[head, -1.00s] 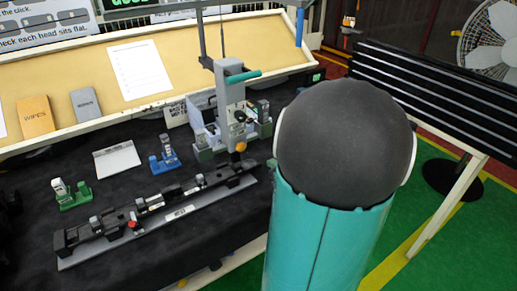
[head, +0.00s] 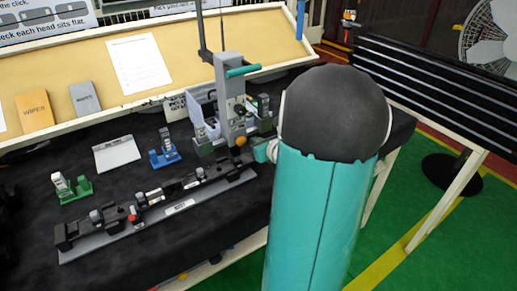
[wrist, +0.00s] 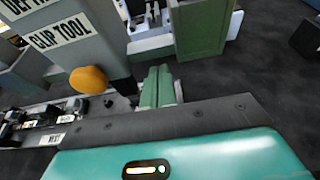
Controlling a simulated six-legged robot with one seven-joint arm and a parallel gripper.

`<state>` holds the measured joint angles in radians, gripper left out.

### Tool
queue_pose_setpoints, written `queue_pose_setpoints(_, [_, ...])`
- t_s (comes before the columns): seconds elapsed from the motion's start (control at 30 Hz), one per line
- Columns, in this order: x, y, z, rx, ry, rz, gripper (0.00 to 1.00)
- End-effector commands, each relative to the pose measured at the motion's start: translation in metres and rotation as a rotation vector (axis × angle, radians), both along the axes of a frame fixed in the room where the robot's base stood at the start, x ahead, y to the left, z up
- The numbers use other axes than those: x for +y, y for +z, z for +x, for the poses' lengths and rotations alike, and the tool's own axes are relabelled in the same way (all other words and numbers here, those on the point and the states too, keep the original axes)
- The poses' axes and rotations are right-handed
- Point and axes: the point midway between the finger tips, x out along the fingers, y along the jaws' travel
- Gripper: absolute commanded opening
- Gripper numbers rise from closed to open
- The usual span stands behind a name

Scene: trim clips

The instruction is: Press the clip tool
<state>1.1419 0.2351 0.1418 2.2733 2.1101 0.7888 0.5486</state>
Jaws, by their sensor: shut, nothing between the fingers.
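The clip tool (head: 232,100) is a grey upright column with a green handle (head: 243,70) at its top and an orange knob (head: 241,140) low on its front. In the wrist view its "CLIP TOOL" label (wrist: 60,33) is at upper left, with the orange knob (wrist: 88,79) below it. My gripper (wrist: 157,72) shows as two green fingers closed together, with nothing between them. It is right of the knob in the wrist view, apart from it. In the head view my arm hides most of the gripper.
A grey rail with black fixtures (head: 180,206) lies along the table front. A green clip stand (head: 73,188), a blue one (head: 165,152) and a white plate (head: 117,154) sit behind it. Green blocks flank the tool's base. A white-framed stand is at right.

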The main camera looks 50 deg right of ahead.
Motion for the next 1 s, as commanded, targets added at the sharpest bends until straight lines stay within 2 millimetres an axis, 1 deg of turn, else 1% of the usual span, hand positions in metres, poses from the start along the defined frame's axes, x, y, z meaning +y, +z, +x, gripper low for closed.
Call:
queue_pose_setpoints(0.03, [0.000, 0.004, 0.000, 0.000, 0.001, -0.003, 0.00])
queue_pose_setpoints(0.1, [0.000, 0.006, 0.000, 0.000, 0.000, -0.001, 0.00])
queue_pose_setpoints(0.47, [0.000, 0.007, 0.000, 0.001, 0.000, 0.000, 0.00])
queue_pose_setpoints(0.63, [0.000, 0.013, 0.000, 0.000, 0.001, -0.003, 0.00])
queue_pose_setpoints(0.77, [0.000, 0.024, 0.000, -0.002, 0.001, -0.004, 0.00])
queue_pose_setpoints(0.87, [0.001, 0.037, 0.001, -0.003, 0.003, -0.005, 0.00])
queue_pose_setpoints(1.0, [0.001, 0.060, 0.001, -0.004, 0.004, -0.009, 0.00])
